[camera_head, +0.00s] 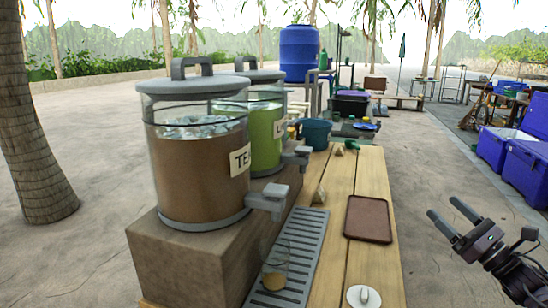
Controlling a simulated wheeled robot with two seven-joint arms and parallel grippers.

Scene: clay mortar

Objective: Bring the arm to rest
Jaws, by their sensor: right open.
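My right gripper (446,216) is at the lower right in the head view, off the right side of the wooden table (378,265). Its two dark fingers are spread apart with nothing between them. It touches nothing that I can see. My left gripper is not in view.
A tea dispenser (197,180) and a green-filled dispenser (265,137) stand on a block (175,262) at left. A glass with some brown liquid (274,276) sits on the grey drip tray (305,244). A brown tray (368,219) lies right of it. Blue coolers (522,170) stand far right.

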